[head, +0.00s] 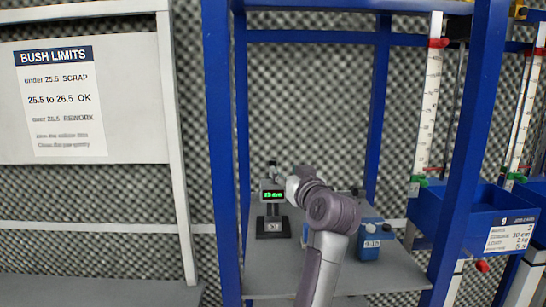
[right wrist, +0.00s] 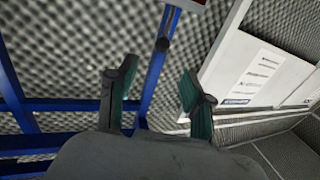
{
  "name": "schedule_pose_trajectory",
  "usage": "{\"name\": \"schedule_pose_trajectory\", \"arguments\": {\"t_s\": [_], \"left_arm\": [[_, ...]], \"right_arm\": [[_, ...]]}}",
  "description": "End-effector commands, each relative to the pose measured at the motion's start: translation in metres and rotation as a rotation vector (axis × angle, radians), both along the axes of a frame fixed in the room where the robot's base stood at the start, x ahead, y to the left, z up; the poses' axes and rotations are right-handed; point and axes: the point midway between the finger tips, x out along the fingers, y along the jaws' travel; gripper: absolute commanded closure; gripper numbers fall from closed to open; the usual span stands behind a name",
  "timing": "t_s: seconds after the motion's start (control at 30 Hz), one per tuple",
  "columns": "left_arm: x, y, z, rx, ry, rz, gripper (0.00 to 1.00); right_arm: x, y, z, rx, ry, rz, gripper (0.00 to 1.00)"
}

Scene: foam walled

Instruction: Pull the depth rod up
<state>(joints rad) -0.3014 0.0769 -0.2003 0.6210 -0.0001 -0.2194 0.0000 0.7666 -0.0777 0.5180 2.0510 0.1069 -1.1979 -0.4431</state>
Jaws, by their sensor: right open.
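A small gauge with a green lit display (head: 273,194) stands on a dark base (head: 272,227) on the grey shelf, with a short grey piece at its top. I cannot tell for sure which part is the depth rod. My right arm rises from the bottom of the head view, and its right gripper (head: 298,178) is beside the gauge's upper right, largely hidden behind my wrist. In the right wrist view the right gripper (right wrist: 160,73) is open, with nothing between its fingers. My left gripper is not in view.
A blue box (head: 370,246) stands on the shelf right of my arm. Blue posts (head: 222,150) frame the shelf. A white board with a BUSH LIMITS sign (head: 60,97) is at left. Blue bins (head: 492,225) and white scales (head: 428,100) are at right.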

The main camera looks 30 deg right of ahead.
Motion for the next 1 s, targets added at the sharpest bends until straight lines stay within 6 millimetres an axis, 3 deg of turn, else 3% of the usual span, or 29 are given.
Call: {"name": "schedule_pose_trajectory", "arguments": {"t_s": [0.2, 0.43, 0.57, 0.87, 1.0], "left_arm": [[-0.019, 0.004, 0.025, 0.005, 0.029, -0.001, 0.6], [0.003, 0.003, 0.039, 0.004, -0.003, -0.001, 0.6], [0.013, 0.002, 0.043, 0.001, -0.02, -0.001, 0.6], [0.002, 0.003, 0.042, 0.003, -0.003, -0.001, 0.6], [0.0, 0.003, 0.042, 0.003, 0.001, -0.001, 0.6]], "right_arm": [[0.048, -0.011, 0.004, 0.003, 0.004, 0.002, 0.49], [0.079, -0.019, 0.002, 0.002, 0.003, 0.002, 0.49], [0.087, -0.021, 0.001, 0.001, 0.003, 0.001, 0.49], [0.09, -0.022, 0.0, -0.001, 0.001, 0.0, 0.49], [0.09, -0.022, 0.0, -0.001, 0.001, 0.0, 0.68]]}}
